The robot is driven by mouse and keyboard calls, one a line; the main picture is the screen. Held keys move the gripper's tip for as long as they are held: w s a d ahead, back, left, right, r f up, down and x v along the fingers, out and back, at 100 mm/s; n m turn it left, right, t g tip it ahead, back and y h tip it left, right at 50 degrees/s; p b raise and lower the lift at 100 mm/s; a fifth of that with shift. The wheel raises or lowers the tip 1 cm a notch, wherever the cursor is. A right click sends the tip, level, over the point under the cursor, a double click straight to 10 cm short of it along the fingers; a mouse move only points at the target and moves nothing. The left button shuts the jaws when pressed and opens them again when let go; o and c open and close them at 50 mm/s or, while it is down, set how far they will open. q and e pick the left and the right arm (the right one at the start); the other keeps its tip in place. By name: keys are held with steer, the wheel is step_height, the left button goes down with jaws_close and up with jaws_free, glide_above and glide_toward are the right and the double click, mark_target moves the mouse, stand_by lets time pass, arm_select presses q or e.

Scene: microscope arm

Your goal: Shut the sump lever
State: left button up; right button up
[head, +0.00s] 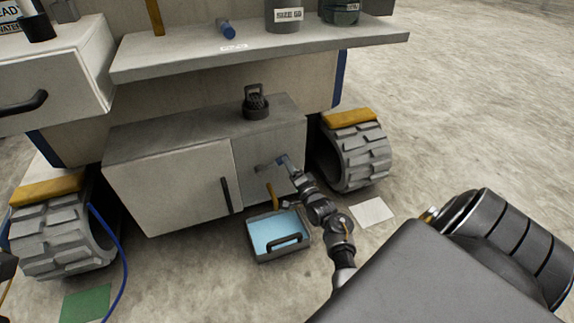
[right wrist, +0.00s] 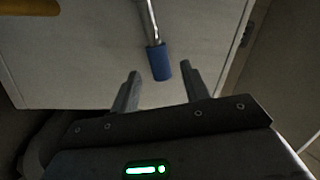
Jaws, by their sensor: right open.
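A metal lever with a blue grip (head: 281,160) sticks out from the front of the low grey cabinet, right of its door. No label shows on it. A second, orange-yellow lever (head: 271,192) hangs just below. My right gripper (head: 292,170) is right at the blue-gripped lever. In the right wrist view, the blue grip (right wrist: 160,62) lies between the tips of my two open fingers (right wrist: 160,75), with gaps visible on both sides. The fingers are not closed on it.
A grey tray with blue liquid (head: 258,250) sits on the floor below the levers. A tracked wheel (head: 357,158) stands close on the right. The cabinet door has a dark handle (head: 227,195). A shelf (head: 270,57) overhangs above. Open floor lies to the right.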

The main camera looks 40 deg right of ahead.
steer(key=shift+x, duration=0.9)
jaws_close()
